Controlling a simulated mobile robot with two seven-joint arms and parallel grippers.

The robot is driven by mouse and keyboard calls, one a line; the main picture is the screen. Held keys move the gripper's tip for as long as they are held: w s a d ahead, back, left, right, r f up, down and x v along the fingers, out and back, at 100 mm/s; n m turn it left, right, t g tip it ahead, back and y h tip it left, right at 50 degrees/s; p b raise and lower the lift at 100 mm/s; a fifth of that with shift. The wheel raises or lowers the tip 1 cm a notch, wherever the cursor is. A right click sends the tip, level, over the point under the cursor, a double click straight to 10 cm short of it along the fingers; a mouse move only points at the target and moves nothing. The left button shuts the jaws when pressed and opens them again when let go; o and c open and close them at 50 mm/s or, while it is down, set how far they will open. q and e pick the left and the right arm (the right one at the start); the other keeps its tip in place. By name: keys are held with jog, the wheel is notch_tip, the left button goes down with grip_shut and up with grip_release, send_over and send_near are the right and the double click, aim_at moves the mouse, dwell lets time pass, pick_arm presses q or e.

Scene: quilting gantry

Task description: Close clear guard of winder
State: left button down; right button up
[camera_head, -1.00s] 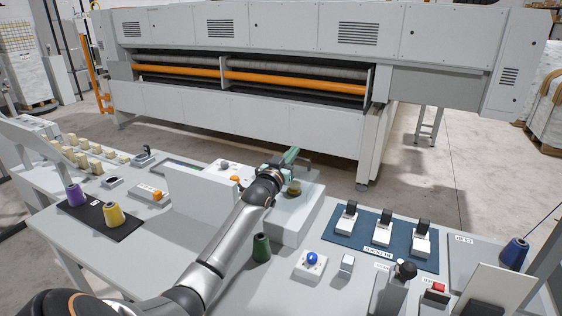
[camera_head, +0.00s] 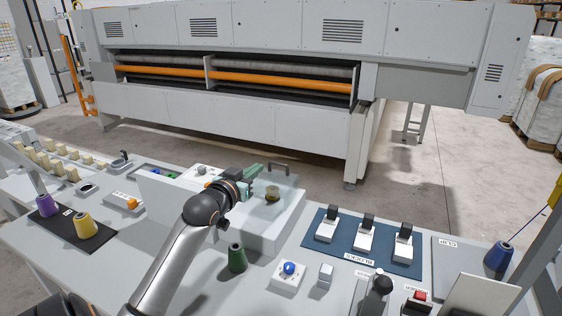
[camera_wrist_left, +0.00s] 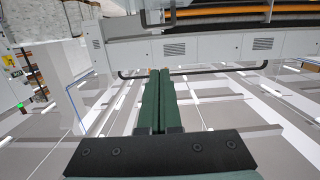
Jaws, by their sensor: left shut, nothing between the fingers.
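The winder is a pale box (camera_head: 268,234) on the bench, with a small olive-brown bobbin (camera_head: 272,194) on top. The clear guard is barely visible. A dark bar handle (camera_head: 279,166) shows at the winder's far side, and what looks like the same bar crosses the left wrist view (camera_wrist_left: 205,70) near the fingertips. How far the guard stands open I cannot tell. My left gripper (camera_head: 257,170) reaches over the winder's left side, its green fingers shut and empty, just left of the handle. In the left wrist view the fingers (camera_wrist_left: 160,72) lie together. My right gripper is not in view.
A green cone (camera_head: 237,258) stands in front of the winder, near a blue-knobbed box (camera_head: 288,273). A blue mat (camera_head: 345,246) with several switches lies to the right. Purple (camera_head: 47,205) and yellow cones (camera_head: 86,225) stand left. The large quilting machine (camera_head: 230,115) stands behind.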

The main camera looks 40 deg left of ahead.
pick_arm(q)
jog(key=p, duration=0.1)
send_over(274, 180)
jog(key=s, duration=0.3)
jog(key=shift+w+d+f, duration=0.2)
jog(key=shift+d+f, duration=0.2)
jog(key=shift+f, duration=0.15)
jog(key=shift+w+a+f, duration=0.15)
jog(key=shift+w+f, duration=0.4)
jog(key=shift+f, duration=0.05)
jog(key=shift+w+a+f, duration=0.15)
jog(key=shift+w+f, duration=0.35)
jog(key=shift+f, duration=0.1)
jog(key=shift+w+a+f, duration=0.1)
jog(key=shift+w+f, duration=0.2)
jog(key=shift+f, duration=0.2)
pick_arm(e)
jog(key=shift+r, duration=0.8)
pick_arm(q)
jog(key=shift+f, duration=0.1)
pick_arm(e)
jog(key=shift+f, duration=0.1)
